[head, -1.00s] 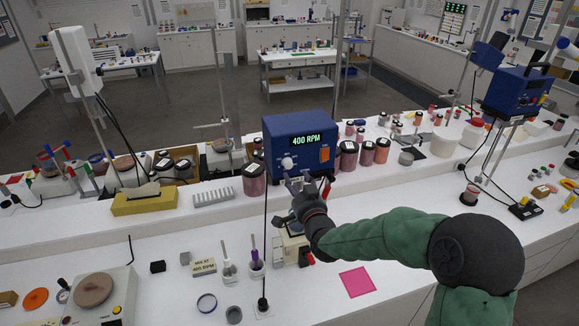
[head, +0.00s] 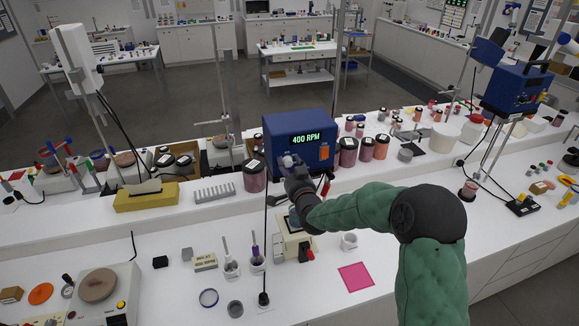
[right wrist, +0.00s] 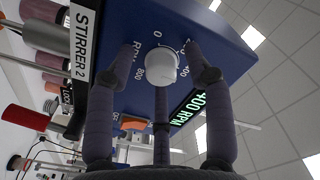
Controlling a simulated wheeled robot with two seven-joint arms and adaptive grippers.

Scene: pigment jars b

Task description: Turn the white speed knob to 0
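The white speed knob (right wrist: 161,66) sits on the front of the blue stirrer box (head: 318,143), labelled STIRRER 2 in the right wrist view. Its display (head: 306,138) reads 400 RPM. The dial marks 0, 400 and 800 surround the knob. My right gripper (right wrist: 163,60) is open in front of the panel, with its fingers spread on either side of the knob and one below it. Gaps show between fingers and knob; I cannot tell any contact. In the head view the gripper (head: 290,172) partly covers the knob. My left gripper is not in view.
An orange switch (head: 324,152) is right of the knob. Several pigment jars (head: 348,152) stand beside the box. A white cup (head: 349,240) and a pink square (head: 356,277) are on the bench below my arm. A second blue box (head: 513,92) stands far right.

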